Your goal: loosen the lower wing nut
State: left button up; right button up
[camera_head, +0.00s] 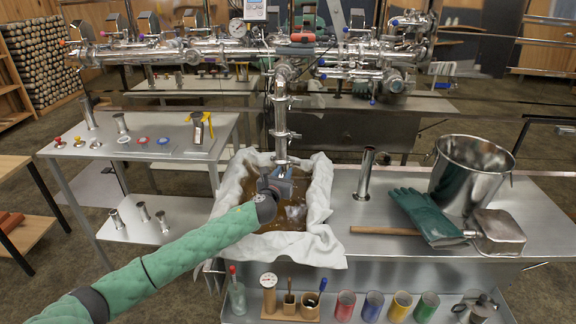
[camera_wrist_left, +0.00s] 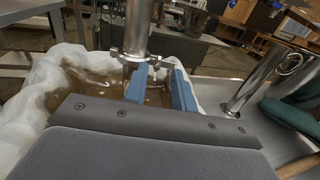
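The steel vertical pipe (camera_head: 281,115) comes down over the cloth-lined pan. A clamp with a small wing nut (camera_head: 296,135) sits on its lower part, sticking out to the right. In the left wrist view, the wing nut (camera_wrist_left: 156,62) shows beside the pipe (camera_wrist_left: 138,28), just beyond the gap between my blue fingers. My left gripper (camera_head: 284,172) is open by the pipe's lower end, over the pan; its spread fingers also show in the left wrist view (camera_wrist_left: 163,88). I cannot tell whether either finger touches the nut. My right gripper is out of view.
A white cloth (camera_head: 326,215) lines the pan of amber liquid below my gripper. To the right stand an upright steel tube (camera_head: 366,174), a steel pot (camera_head: 470,170), green gloves (camera_head: 427,215) and a wooden-handled scoop (camera_head: 495,232). A side table (camera_head: 85,146) stands at left.

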aim_at(291, 166)
pick_arm(q)
jog(key=shift+x, duration=2.85)
grip_shut()
